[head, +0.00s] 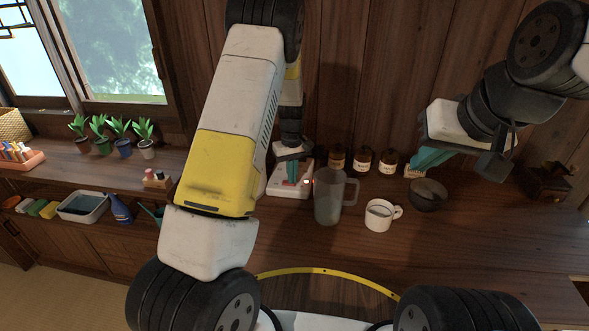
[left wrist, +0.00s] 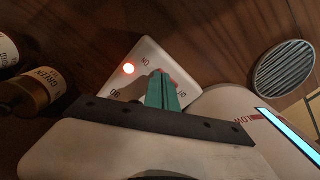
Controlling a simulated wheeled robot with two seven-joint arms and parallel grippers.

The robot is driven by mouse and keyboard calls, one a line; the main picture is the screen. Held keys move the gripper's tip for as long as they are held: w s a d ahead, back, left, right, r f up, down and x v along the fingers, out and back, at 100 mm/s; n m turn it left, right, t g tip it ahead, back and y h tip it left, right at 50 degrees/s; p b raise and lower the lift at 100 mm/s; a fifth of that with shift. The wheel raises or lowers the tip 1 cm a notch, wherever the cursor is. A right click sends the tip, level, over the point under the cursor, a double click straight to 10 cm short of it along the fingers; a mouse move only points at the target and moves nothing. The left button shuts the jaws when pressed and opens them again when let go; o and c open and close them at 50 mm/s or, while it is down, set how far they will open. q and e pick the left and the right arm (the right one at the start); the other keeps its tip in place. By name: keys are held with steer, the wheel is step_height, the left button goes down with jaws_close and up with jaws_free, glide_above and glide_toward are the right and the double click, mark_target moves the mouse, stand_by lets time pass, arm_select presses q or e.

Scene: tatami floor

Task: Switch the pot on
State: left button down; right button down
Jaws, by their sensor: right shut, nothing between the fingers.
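The white unit (head: 289,190) with a red light shows in the head view, partly hidden by my left arm. A white rounded body (left wrist: 228,102) with a red LOW mark and a cyan strip lies beside the panel; I cannot tell how they join. My left gripper (left wrist: 163,88) has its teal fingers together over the panel, by a small red part; contact is unclear. My right gripper (head: 430,159) is shut and empty above the counter's back right.
A clear pitcher (head: 328,204) and a white mug (head: 379,217) stand right of the unit, with a dark round pot-like vessel (head: 428,194) beyond. Brown bottles (head: 362,161) line the back wall. A grey grille (left wrist: 283,68) lies near the panel. The front right counter is clear.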

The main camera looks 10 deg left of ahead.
arm_select(q)
steer(key=shift+r, duration=3.45)
steer(key=s+a+r+m+t+h, duration=0.1)
steer(key=s+r, duration=0.5)
steer(key=r, duration=0.2)
steer(key=s+r+m+t+h, duration=0.1)
steer(key=s+r+t, duration=0.1)
steer(key=s+r, duration=0.5)
steer(key=s+r+m+t, duration=0.1)
steer(key=s+r, duration=0.3)
steer(key=s, duration=0.4)
steer(key=s+r+m+t, duration=0.2)
steer(key=s+r+m, duration=0.1)
steer(key=s, duration=0.6)
steer(key=shift+a+r+m, duration=0.25)
steer(key=shift+r+m, duration=0.05)
steer(key=shift+r, duration=0.05)
